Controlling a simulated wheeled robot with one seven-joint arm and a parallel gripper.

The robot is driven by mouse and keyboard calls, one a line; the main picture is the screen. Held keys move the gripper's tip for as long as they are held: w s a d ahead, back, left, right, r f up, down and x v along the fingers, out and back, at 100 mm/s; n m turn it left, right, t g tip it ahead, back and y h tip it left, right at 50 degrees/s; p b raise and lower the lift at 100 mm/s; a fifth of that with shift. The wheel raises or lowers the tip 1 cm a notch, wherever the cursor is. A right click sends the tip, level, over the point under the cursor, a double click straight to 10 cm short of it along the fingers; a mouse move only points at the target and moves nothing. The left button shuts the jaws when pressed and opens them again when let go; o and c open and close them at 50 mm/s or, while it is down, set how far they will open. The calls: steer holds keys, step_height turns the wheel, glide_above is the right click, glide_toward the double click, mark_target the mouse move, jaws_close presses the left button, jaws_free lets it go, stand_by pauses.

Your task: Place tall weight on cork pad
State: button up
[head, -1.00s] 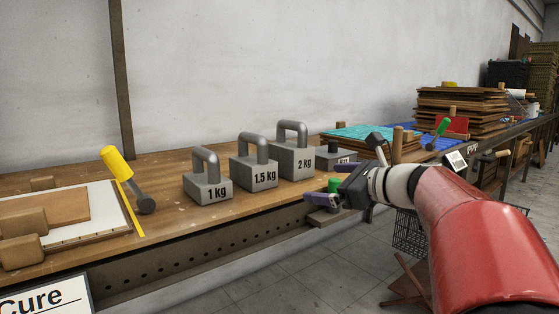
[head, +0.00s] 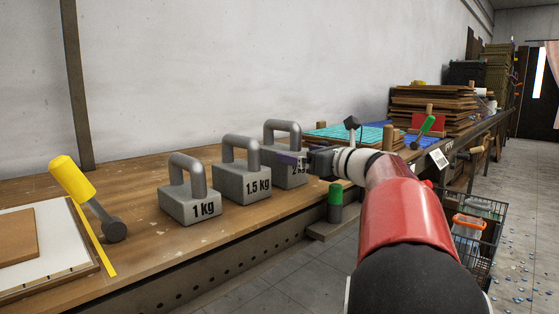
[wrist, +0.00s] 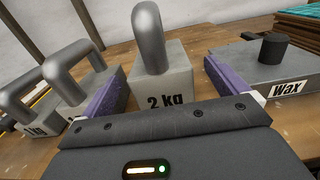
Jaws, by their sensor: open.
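Three grey metal weights with loop handles stand in a row on the wooden bench. They are labelled 1 kg (head: 190,206), 1.5 kg (head: 243,182) and 2 kg (head: 285,165). None is labelled tall; the 2 kg one is furthest along the row. My gripper (head: 300,160) is open at the 2 kg weight and partly covers its label in the head view. In the wrist view, the purple fingers (wrist: 165,68) lie either side of the 2 kg weight (wrist: 165,98), apart from its handle. A brown panel (head: 15,236) lies at far left; I cannot tell if it is cork.
A grey block labelled Wax (wrist: 265,68) with a dark knob sits right of the gripper. A yellow-handled mallet (head: 88,200) leans left of the weights. Turquoise sheeting (head: 350,134) and stacked boards (head: 435,105) lie further right. A green-topped cylinder (head: 335,200) stands by the bench edge.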

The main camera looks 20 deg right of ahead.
mark_target(288, 149)
steer(key=x, duration=0.4)
steer(key=shift+w+a, duration=0.2)
steer(key=shift+w, duration=0.15)
steer(key=c, duration=2.1)
steer(key=shift+s+r, duration=0.1)
steer(key=shift+r, duration=0.2)
